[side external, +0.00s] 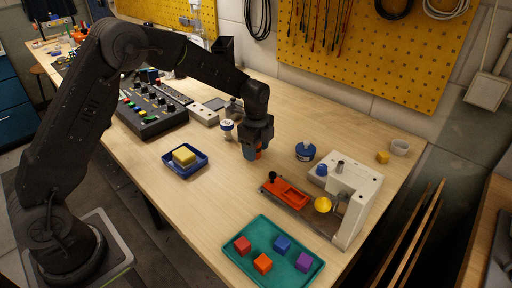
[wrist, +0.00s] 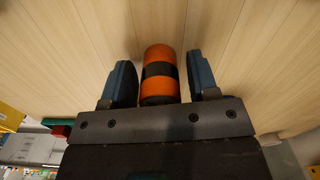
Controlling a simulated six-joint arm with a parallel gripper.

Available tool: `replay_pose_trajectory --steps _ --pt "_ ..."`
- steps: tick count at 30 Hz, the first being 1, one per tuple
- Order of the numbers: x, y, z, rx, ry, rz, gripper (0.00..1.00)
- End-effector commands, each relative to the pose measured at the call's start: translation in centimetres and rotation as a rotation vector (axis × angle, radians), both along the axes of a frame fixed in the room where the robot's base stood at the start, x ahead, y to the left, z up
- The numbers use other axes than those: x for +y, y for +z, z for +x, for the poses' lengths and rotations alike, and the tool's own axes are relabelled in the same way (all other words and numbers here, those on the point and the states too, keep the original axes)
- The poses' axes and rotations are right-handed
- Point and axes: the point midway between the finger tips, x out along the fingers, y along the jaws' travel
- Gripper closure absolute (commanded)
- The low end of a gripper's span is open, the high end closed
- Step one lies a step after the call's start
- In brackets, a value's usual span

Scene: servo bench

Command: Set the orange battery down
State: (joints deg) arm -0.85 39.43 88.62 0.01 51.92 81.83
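The orange battery (wrist: 159,58) is a cylinder with a black band around its middle. In the wrist view it lies between the two fingers of my gripper (wrist: 162,85), its far end past the fingertips. A narrow gap shows between the battery and the right finger; the left finger is very close to it. The fingers look open around it. In the side view my gripper (side external: 254,152) points down low over the middle of the bench, and a bit of orange battery (side external: 259,154) shows at the fingers. Whether its lower end touches the bench is hidden.
A blue tray (side external: 171,170) with a yellow block, a white-and-blue jar (side external: 227,130) and a blue round container (side external: 305,151) stand nearby. A white machine (side external: 354,190) with an orange fixture and a green tray (side external: 245,230) of several cubes are right. Bare wood surrounds my gripper.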

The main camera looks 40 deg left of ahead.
Motion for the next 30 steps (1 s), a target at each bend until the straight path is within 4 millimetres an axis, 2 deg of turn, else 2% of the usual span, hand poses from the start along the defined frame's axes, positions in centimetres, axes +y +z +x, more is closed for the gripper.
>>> replay_pose_trajectory --steps 11,14,24,30 --pt "0.0 0.6 0.0 -0.002 0.000 0.000 0.40" --pt "0.0 1.8 0.1 -0.004 0.000 0.000 0.40" --pt "0.0 8.8 0.1 -0.004 0.000 0.001 0.40" --pt "0.0 11.5 0.0 -0.002 0.000 0.000 0.40"
